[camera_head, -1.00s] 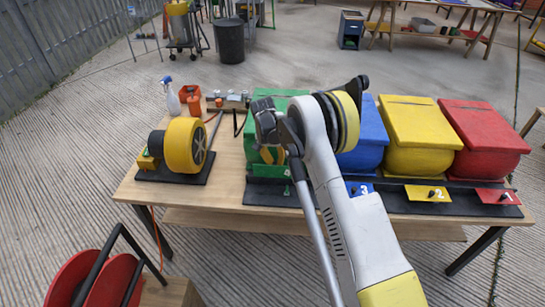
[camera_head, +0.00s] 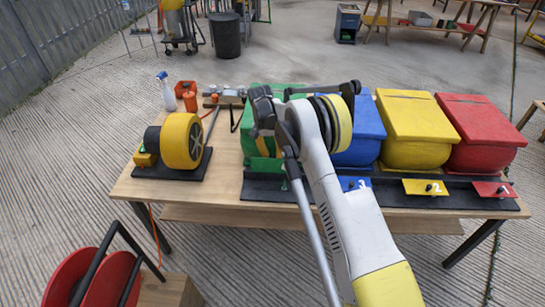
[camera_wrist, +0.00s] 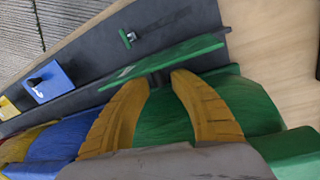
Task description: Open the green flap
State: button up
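The green box (camera_head: 285,93) stands at the left end of the row of boxes, partly hidden behind my arm. In the wrist view the green flap (camera_wrist: 190,52) is a narrow plate at the box's front, seen nearly edge-on and tilted differently from the blue flap. A small green T-shaped handle (camera_wrist: 127,37) stands on the black base beyond it. My gripper (camera_wrist: 163,77) has its two yellow fingers apart, with tips close to the flap's box side. A short dark green part shows between the tips; contact cannot be told. The fingers are mostly hidden in the head view.
Blue (camera_head: 366,128), yellow (camera_head: 415,120) and red (camera_head: 480,125) boxes stand to the right, with numbered flaps on a black base (camera_head: 460,205). A yellow wheel (camera_head: 182,141), spray bottle (camera_head: 166,92) and orange container (camera_head: 187,95) are at left.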

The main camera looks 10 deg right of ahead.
notch_tip(320, 180, up, 11)
jog(key=a, duration=0.1)
jog(key=shift+w+a, duration=0.25)
jog(key=shift+w, duration=0.2)
jog(key=s+d+r+n+t, duration=0.1)
jog(key=s+r+n+t, duration=0.25)
jog(key=s+r, duration=1.4)
jog(key=s+f+n+t+y, duration=0.1)
jog(key=s+t, duration=0.3)
jog(key=s, duration=1.8)
jog(key=shift+s+f+n+t, duration=0.2)
jog(key=shift+s+n+t, duration=0.2)
jog(key=shift+n, duration=0.45)
